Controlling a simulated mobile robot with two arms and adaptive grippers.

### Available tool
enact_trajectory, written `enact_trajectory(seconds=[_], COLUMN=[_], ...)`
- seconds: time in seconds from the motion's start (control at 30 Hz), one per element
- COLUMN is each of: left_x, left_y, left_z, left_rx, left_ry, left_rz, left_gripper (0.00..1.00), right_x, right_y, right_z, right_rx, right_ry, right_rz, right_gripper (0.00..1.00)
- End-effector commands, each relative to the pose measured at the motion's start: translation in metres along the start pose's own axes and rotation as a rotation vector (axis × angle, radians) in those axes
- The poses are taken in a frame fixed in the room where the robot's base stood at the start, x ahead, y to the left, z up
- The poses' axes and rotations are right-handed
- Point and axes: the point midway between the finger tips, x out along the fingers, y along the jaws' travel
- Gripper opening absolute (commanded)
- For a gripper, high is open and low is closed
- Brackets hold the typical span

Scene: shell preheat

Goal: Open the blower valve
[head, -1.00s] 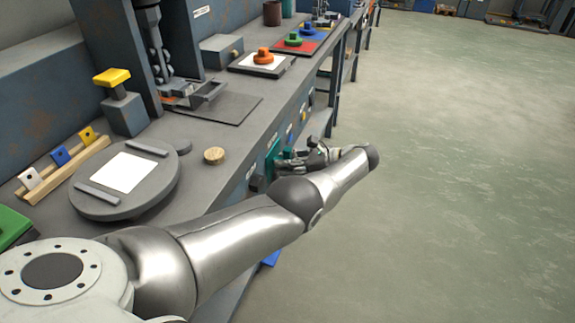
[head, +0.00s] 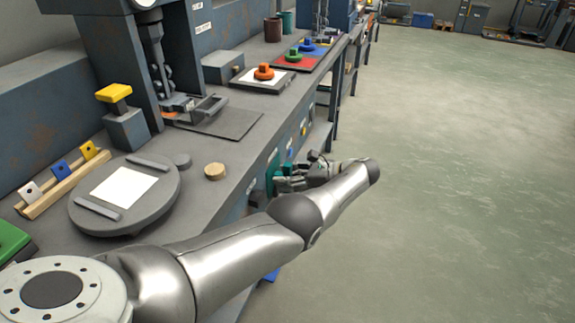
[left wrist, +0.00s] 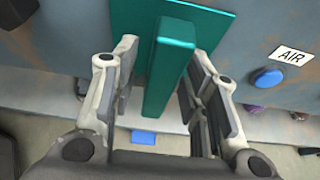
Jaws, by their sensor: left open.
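A teal lever (left wrist: 168,75) stands out from a teal plate (left wrist: 212,20) on the front panel of the bench. No label naming it as the blower valve can be read. My left gripper (left wrist: 165,100) is open, with one finger on each side of the lever; a gap shows on the left, and the right finger is close to it. In the head view, the gripper (head: 287,183) is at the bench front, beside the teal plate (head: 271,174), and my arm hides part of the panel. My right gripper is not in view.
A blue button (left wrist: 268,78) sits below an AIR label (left wrist: 291,55), right of the lever. The bench top (head: 215,190) holds a round turntable (head: 150,205), a wooden disc (head: 215,171) and an orange knob (head: 264,71). The floor (head: 460,150) to the right is clear.

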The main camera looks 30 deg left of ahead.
Motion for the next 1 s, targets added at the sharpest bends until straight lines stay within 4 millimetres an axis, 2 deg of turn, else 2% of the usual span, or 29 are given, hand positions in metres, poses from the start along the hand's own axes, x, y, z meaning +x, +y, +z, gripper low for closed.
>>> enact_trajectory(seconds=[0.33, 0.8, 1.0], left_x=[-0.008, -0.033, -0.036], left_y=[0.001, 0.002, 0.002], left_z=[0.020, 0.081, 0.089], left_rx=[-0.003, -0.003, 0.000], left_ry=[0.001, 0.000, 0.000], left_rz=[-0.002, -0.001, 0.000], left_gripper=[0.41, 0.41, 0.41], right_x=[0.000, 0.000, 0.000], right_y=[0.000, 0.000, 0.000], right_z=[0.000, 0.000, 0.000], right_rx=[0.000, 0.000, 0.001], right_ry=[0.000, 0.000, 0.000], right_rz=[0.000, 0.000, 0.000], right_gripper=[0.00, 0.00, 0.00])
